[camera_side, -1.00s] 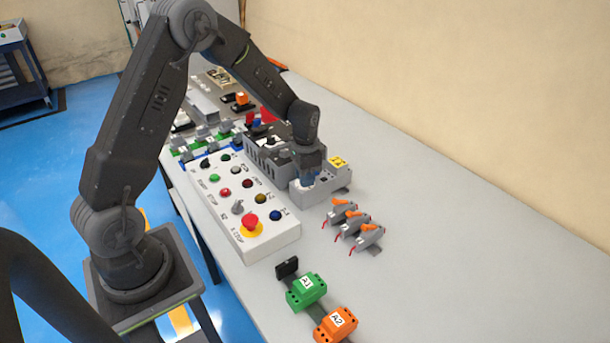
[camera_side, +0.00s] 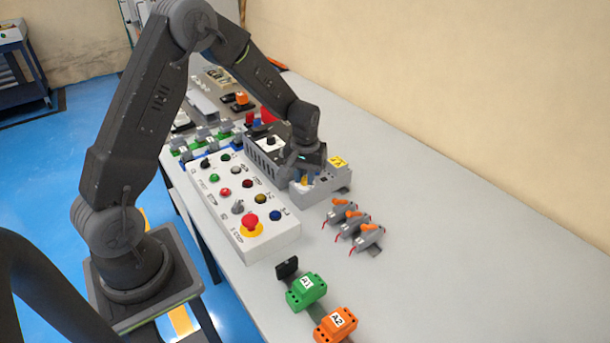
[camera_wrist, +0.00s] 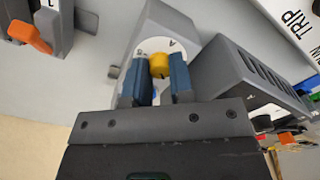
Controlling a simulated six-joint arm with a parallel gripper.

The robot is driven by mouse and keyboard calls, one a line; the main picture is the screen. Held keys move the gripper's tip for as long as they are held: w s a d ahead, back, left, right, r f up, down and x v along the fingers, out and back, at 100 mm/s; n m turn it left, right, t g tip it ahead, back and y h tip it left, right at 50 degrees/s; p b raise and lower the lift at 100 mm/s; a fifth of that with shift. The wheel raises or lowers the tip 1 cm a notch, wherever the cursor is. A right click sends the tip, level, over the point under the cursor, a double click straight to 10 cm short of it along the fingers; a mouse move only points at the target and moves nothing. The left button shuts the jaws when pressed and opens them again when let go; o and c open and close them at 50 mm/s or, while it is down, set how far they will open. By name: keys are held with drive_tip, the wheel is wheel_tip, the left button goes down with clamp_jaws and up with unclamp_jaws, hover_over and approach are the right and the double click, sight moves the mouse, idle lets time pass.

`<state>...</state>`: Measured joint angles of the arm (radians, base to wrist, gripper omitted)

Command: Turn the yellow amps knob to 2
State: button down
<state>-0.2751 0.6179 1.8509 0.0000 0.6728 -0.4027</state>
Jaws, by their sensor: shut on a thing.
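The yellow amps knob (camera_wrist: 159,65) sits on a white dial plate (camera_wrist: 152,46) on the face of a grey device in the wrist view. A letter A shows on the plate, but I cannot read the scale numbers or the knob's setting. The blue fingers of my gripper (camera_wrist: 158,80) stand one on each side of the knob and are shut on it. In the side view my gripper (camera_side: 308,175) is low at the grey device (camera_side: 325,183), with a bit of yellow at its fingertips.
A grey vented box (camera_side: 264,160) stands close beside the device. A white control panel (camera_side: 240,205) with several buttons and a red emergency stop (camera_side: 250,222) lies in front. Several orange-levered terminals (camera_side: 355,226) are to the right. The right of the table is clear.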

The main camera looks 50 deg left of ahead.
sight(305, 178)
drive_tip(key=n, duration=0.7)
idle(0.6)
drive_tip(key=c, duration=1)
unclamp_jaws()
drive_tip(key=shift+r, duration=0.1)
wheel_tip(305, 178, up, 14)
drive_tip(key=shift+f, duration=0.2)
